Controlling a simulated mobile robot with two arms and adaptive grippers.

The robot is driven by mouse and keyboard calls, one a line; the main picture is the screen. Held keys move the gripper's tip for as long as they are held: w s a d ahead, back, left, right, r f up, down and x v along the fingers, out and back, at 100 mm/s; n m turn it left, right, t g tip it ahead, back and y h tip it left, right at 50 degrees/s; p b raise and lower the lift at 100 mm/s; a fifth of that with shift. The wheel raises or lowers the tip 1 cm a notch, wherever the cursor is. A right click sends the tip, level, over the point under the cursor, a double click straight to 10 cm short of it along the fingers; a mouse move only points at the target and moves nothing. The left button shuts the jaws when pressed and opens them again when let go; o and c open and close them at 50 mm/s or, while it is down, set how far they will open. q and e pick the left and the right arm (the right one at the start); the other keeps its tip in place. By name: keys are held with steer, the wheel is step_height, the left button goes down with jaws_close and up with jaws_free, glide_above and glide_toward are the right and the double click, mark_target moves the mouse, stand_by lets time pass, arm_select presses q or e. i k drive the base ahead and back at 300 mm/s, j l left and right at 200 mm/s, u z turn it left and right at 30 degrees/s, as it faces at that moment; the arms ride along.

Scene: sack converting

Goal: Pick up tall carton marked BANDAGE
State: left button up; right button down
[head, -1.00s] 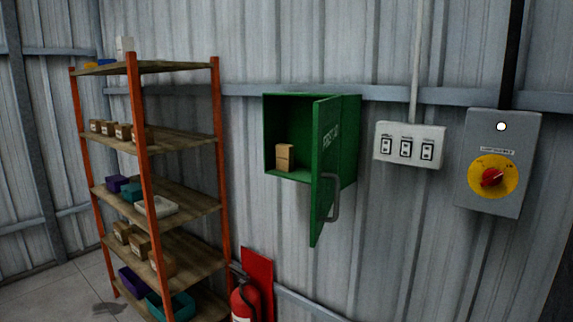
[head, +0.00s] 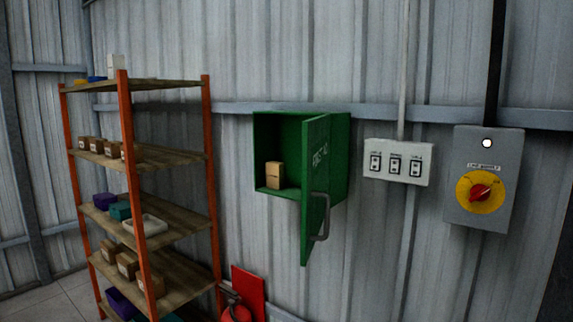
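A small tan carton (head: 275,176) stands upright inside the green wall cabinet (head: 262,150), on its floor toward the left side. It is the only carton I see in the cabinet; any marking on it is too small to read. The cabinet door (head: 314,190) hangs open toward me, with lettering that looks like FIRST AID and a grey handle (head: 323,216). The door covers the right part of the cabinet's inside. Neither of my grippers shows in the head view.
A shelf rack with orange posts (head: 213,180) stands left of the cabinet, holding several boxes and bins. A red fire extinguisher (head: 234,312) is below the cabinet. A switch panel (head: 397,162) and a grey box with a red knob (head: 482,180) are on the wall to the right.

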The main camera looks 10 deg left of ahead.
mark_target(116, 62)
steer(key=i+j, duration=0.15)
steer(key=j, duration=0.25)
steer(key=i+j, duration=0.15)
steer(key=j, duration=0.2)
steer(key=i+j, duration=0.15)
steer(key=j, duration=0.25)
steer(key=u, duration=0.05)
